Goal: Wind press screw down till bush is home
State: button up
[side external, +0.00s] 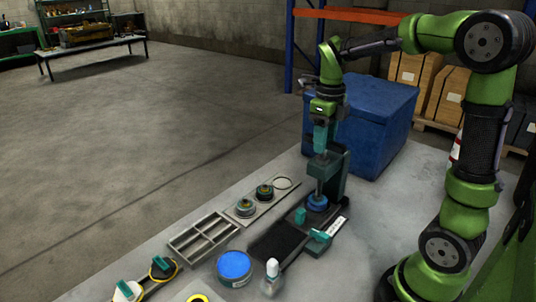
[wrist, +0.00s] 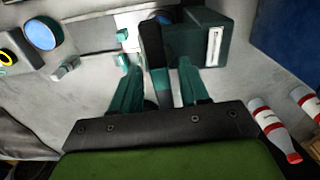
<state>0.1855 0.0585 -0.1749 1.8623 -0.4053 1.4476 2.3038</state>
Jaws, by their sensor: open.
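The press (side external: 334,180) stands on the bench with a dark upright frame and a vertical screw. A blue round part (side external: 317,203) sits at its base under the screw; it also shows in the wrist view (wrist: 158,16). I cannot make out the bush or how far it is seated. My gripper (side external: 323,150) points down at the top of the press. In the wrist view, its teal fingers (wrist: 160,68) are apart, with a dark bar and a teal piece of the press (wrist: 152,45) showing between them. I cannot tell whether the fingers touch it.
A large blue bin (side external: 375,125) stands behind the press. To the left lie a plate with round parts (side external: 262,196), a grey divided tray (side external: 203,236) and a blue-topped tin (side external: 234,266). A white bottle (side external: 271,277) stands in front. Red-and-white bottles (wrist: 272,128) show at the wrist view's right.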

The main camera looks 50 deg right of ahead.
jog(key=shift+r, duration=2.75)
jog(key=shift+r, duration=2)
